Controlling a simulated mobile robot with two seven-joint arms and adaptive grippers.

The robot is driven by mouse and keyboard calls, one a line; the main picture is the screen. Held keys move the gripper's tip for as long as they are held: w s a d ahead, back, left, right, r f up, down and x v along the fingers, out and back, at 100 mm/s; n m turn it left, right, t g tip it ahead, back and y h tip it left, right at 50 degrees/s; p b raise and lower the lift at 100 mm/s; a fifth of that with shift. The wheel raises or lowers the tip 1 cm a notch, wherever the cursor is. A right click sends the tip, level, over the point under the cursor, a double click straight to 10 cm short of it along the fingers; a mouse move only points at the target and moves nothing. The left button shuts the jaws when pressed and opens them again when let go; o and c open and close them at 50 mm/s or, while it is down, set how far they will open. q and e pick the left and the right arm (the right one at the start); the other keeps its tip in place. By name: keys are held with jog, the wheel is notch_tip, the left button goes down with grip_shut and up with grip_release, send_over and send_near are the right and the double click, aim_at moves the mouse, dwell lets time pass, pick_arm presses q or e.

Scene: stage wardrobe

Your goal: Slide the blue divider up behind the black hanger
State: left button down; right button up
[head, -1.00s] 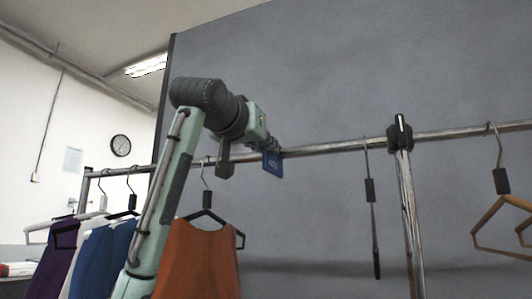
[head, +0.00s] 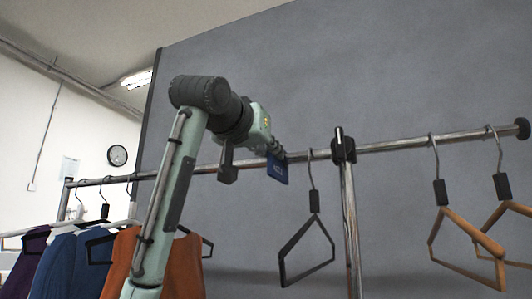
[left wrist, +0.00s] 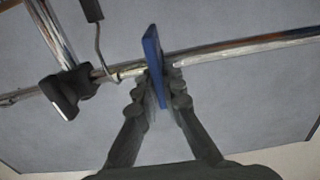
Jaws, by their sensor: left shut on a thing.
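The blue divider (head: 277,168) hangs on the chrome rail (head: 400,142), a short gap left of the empty black hanger (head: 283,262). My left gripper (head: 274,151) is shut on the divider at the rail. In the left wrist view the divider (left wrist: 153,58) stands between my two fingertips (left wrist: 158,92). The black hanger's hook (left wrist: 101,45) is on the rail just left of it there, apart from the divider. The hanger's lower part is outside the wrist view. My right gripper is not in view.
A post with a black clamp (head: 343,148) stands just right of the black hanger; the clamp also shows in the wrist view (left wrist: 66,92). Wooden hangers (head: 468,232) hang further right. Orange (head: 188,262) and blue (head: 60,265) garments hang at left, partly behind my arm.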

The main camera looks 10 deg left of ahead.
pick_arm(q)
jog(key=shift+s+d, duration=0.15)
jog(key=shift+d, duration=0.75)
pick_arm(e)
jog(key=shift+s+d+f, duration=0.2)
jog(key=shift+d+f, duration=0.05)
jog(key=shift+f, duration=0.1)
pick_arm(q)
jog(key=c, duration=1.6)
grip_release()
jog(key=shift+s, duration=0.1)
jog(key=shift+c, duration=0.2)
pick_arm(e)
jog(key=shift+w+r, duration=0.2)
pick_arm(q)
jog(key=shift+s, duration=0.1)
jog(key=s+a, duration=0.2)
jog(key=s, duration=0.9)
jog(key=shift+s+a, duration=0.15)
jog(key=shift+s, duration=0.15)
